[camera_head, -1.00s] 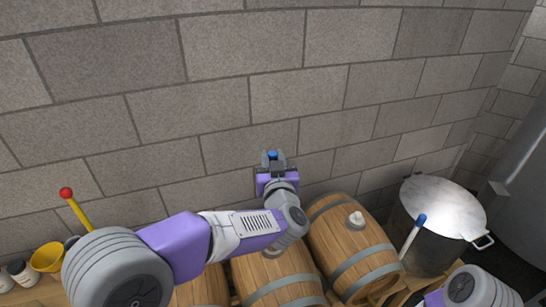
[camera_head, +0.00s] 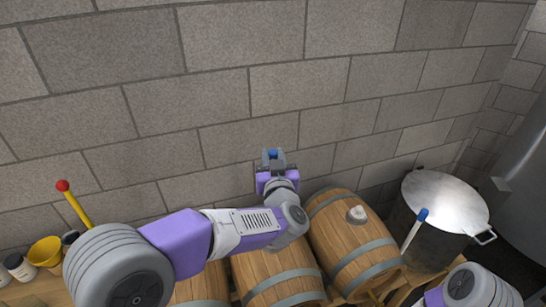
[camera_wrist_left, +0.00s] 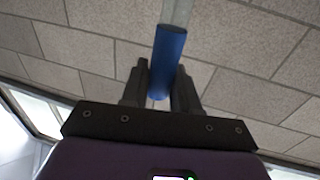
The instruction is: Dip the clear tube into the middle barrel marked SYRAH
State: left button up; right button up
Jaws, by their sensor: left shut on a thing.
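My left gripper (camera_head: 273,157) is raised in front of the block wall, above and behind the barrels. It is shut on the blue sleeve (camera_wrist_left: 168,62) of the clear tube; the tube's pale see-through part (camera_wrist_left: 177,12) runs out of the top of the wrist view. In the head view only a bit of the blue sleeve (camera_head: 273,153) shows between the fingers. The middle barrel (camera_head: 270,268) lies below my left forearm, which covers its top and any opening. No SYRAH marking is visible. My right gripper is out of view; part of my right arm shows at lower right.
A right barrel (camera_head: 352,245) has a pale bung (camera_head: 357,215); a left barrel (camera_head: 200,288) is partly hidden. A lidded steel pot (camera_head: 445,205) stands at right, with a blue-tipped rod (camera_head: 422,216) before it. A yellow funnel (camera_head: 44,252) and small jars (camera_head: 18,266) are at lower left.

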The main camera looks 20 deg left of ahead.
pick_arm(q)
jog(key=shift+f, duration=0.15)
dwell(0.3)
jog(key=shift+f+b, duration=1.1)
jog(key=shift+f, duration=0.7)
jog(key=shift+f+b, duration=1.45)
jog(key=shift+f, duration=0.4)
notch_tip(320, 180, down, 8)
jog(key=b, duration=0.5)
jog(key=shift+r+b, duration=0.25)
jog(key=shift+b, duration=0.15)
